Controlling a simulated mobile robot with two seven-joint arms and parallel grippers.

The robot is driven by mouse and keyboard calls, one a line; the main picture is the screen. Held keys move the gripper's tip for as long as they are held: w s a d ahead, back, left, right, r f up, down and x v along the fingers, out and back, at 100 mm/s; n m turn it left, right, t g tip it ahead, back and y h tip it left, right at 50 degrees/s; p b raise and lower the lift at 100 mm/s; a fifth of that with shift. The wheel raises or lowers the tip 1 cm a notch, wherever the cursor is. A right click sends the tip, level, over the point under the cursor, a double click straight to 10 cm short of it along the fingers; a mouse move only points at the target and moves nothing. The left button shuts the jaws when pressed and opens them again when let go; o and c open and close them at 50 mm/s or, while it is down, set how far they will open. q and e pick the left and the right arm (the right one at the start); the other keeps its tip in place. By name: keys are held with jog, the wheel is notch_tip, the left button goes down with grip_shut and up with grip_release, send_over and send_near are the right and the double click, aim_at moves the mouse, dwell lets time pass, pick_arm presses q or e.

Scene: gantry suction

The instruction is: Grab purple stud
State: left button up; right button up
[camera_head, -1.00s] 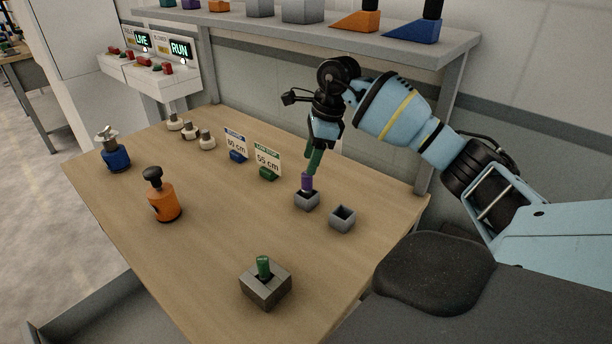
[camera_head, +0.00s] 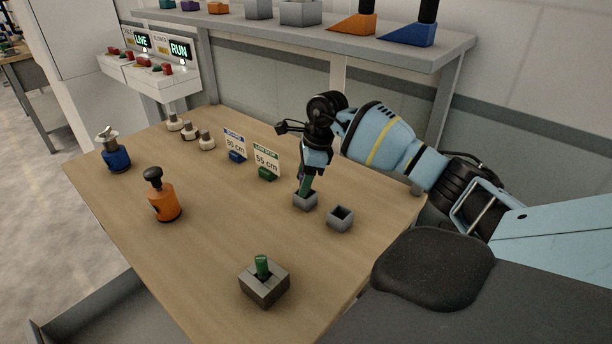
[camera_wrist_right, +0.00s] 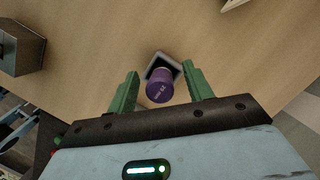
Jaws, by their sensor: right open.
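The purple stud (camera_wrist_right: 160,86) stands in a small grey square holder (camera_wrist_right: 155,62), seen in the right wrist view between the two green fingers of my right gripper (camera_wrist_right: 161,88). There is a visible gap between the stud and each finger, so the gripper is open around it. In the head view my right gripper (camera_head: 305,183) points down over the grey holder (camera_head: 305,202); its fingers hide most of the purple stud there. My left gripper does not show.
An empty grey holder (camera_head: 340,219) stands close on the right. A grey block with a green stud (camera_head: 262,266) is at the front. An orange tool (camera_head: 163,199), a blue tool (camera_head: 115,153) and two sign cards (camera_head: 265,161) stand on the table. The shelf (camera_head: 400,53) runs behind.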

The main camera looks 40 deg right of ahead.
jog(key=shift+w+f, duration=0.1)
jog(key=shift+f, duration=0.25)
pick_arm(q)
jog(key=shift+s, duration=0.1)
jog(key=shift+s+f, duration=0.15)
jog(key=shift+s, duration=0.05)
pick_arm(e)
grip_shut()
jog(key=shift+r, duration=0.45)
notch_tip(320, 180, up, 4)
jog(key=shift+f+p, duration=0.2)
jog(key=shift+p, duration=0.6)
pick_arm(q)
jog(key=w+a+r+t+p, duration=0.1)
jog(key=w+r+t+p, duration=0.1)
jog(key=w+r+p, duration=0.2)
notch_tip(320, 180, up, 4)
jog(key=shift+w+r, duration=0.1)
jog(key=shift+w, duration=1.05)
pick_arm(e)
jog(key=s+a, duration=0.3)
jog(key=a, duration=0.4)
jog(key=s+a, duration=0.4)
jog(key=a, duration=0.3)
jog(key=shift+a+r, duration=0.25)
